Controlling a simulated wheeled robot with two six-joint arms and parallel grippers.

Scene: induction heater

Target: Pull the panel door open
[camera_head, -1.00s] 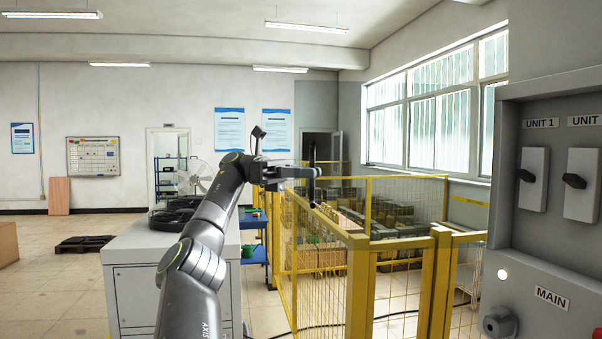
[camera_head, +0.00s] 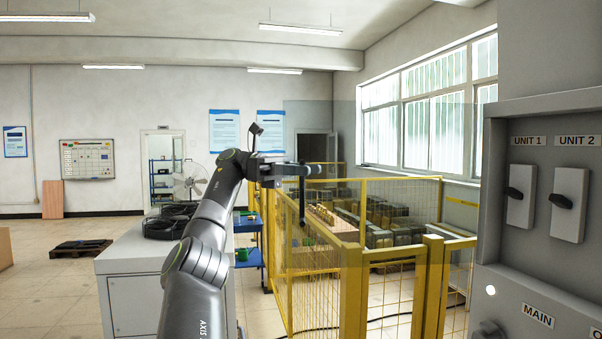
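The panel is the grey switch cabinet (camera_head: 545,262) at the right, with its front exposed. A faint, tinted see-through pane (camera_head: 410,180) reaches left from the cabinet's left edge and looks like its door, standing well open. A dark upright bar (camera_head: 302,208), probably the door's handle, is near the pane's left edge. My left gripper (camera_head: 308,170) is at the upper end of this bar, its fingers level and reaching past it. Whether the fingers press on the bar is too small to tell. My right gripper is out of view.
Switches marked UNIT 1 (camera_head: 521,196) and UNIT 2 (camera_head: 568,205) are on the cabinet. A yellow mesh fence (camera_head: 351,292) stands behind the pane. A pale grey cabinet (camera_head: 130,262) stands left of my arm. Floor further left is mostly clear.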

